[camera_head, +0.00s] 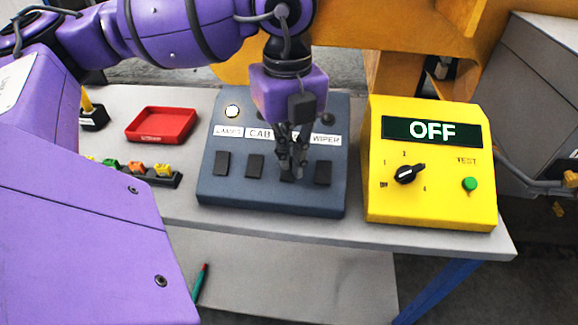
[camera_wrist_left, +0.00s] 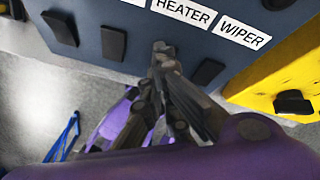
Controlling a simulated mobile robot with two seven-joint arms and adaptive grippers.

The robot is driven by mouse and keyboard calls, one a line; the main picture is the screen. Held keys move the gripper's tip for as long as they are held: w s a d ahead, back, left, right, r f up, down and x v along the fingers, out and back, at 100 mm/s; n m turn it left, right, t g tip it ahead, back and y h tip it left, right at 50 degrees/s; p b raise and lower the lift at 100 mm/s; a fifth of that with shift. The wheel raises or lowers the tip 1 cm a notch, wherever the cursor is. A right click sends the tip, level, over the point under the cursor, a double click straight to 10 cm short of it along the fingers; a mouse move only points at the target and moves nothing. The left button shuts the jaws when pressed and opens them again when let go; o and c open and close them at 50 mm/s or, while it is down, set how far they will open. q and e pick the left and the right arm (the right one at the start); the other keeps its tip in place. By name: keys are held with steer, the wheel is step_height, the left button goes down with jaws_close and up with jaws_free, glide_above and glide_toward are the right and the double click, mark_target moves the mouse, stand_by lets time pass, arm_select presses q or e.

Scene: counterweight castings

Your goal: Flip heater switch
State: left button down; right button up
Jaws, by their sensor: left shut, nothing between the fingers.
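The blue-grey switch panel (camera_head: 224,194) lies on the table with a row of several dark rocker switches. The heater label (camera_wrist_left: 187,12) reads clearly in the left wrist view; in the head view my gripper covers it. The heater switch (camera_head: 287,176) is mostly hidden behind my left gripper (camera_head: 291,170), which is shut and empty, with its tips at or just over that switch. In the left wrist view the fingertips (camera_wrist_left: 163,48) cover the heater switch's place. I cannot tell whether they touch it, or which way it is tipped.
The wiper switch (camera_head: 323,173) is close on the right, the cab switch (camera_head: 255,166) on the left. The lamp above the leftmost label (camera_head: 232,111) is lit white. A yellow box (camera_head: 430,205) showing OFF stands right; a red tray (camera_head: 163,124) lies left.

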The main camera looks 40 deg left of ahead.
mark_target(288, 173)
arm_select(q)
steer(key=shift+f, duration=0.15)
arm_select(e)
steer(key=shift+w, duration=0.15)
arm_select(q)
steer(key=shift+f, duration=0.15)
arm_select(e)
steer(key=shift+w+a+f, duration=0.1)
steer(key=shift+w+f, duration=0.05)
steer(key=shift+w, duration=0.1)
arm_select(q)
steer(key=shift+f+b, duration=0.2)
steer(key=shift+b, duration=0.1)
arm_select(e)
steer(key=shift+s+f, duration=0.15)
steer(key=shift+s, duration=0.2)
arm_select(q)
steer(key=shift+r, duration=0.25)
steer(key=shift+r+p, duration=1.1)
steer(key=shift+r, duration=0.35)
step_height(288, 173, up, 2)
steer(key=shift+p, duration=0.65)
steer(key=shift+r+p, duration=0.5)
steer(key=shift+r, duration=0.3)
arm_select(e)
steer(key=w+r, duration=0.3)
steer(key=r, duration=0.2)
steer(key=shift+w+r+t, duration=0.3)
steer(key=shift+t, duration=0.1)
